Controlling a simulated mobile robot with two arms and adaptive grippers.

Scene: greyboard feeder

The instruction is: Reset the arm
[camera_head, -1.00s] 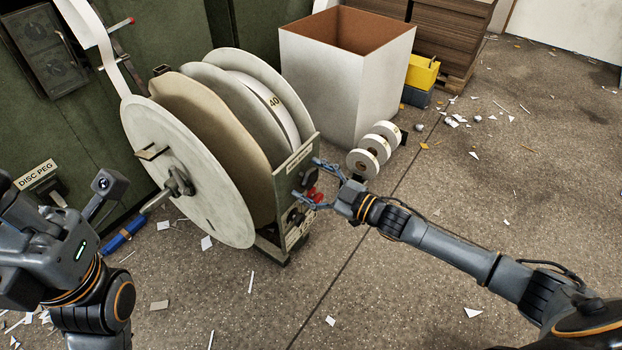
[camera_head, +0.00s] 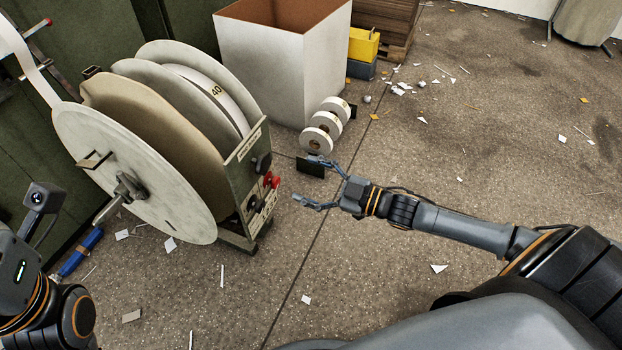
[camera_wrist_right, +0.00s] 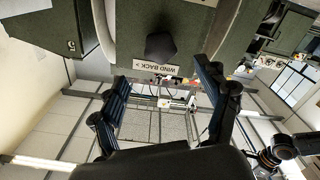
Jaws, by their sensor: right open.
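My right arm comes in from the right in the head view. Its gripper (camera_head: 305,180) is open and empty, with the fingers apart and pointing left. It is to the right of the reel stand's control panel (camera_head: 243,175), with a gap of floor between them in the picture. The panel carries a red knob (camera_head: 271,181) and black knobs. In the right wrist view the open fingers (camera_wrist_right: 168,98) frame a black knob (camera_wrist_right: 160,47) above a "WIND BACK" label. My left arm shows at the left edge of the head view; its fingers are out of frame.
A large pale reel (camera_head: 140,175) with a strip rising from it stands left. Behind are a white box (camera_head: 265,70), several small rolls (camera_head: 322,128) and a yellow bin (camera_head: 364,44). Floor at right is mostly clear, with scraps.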

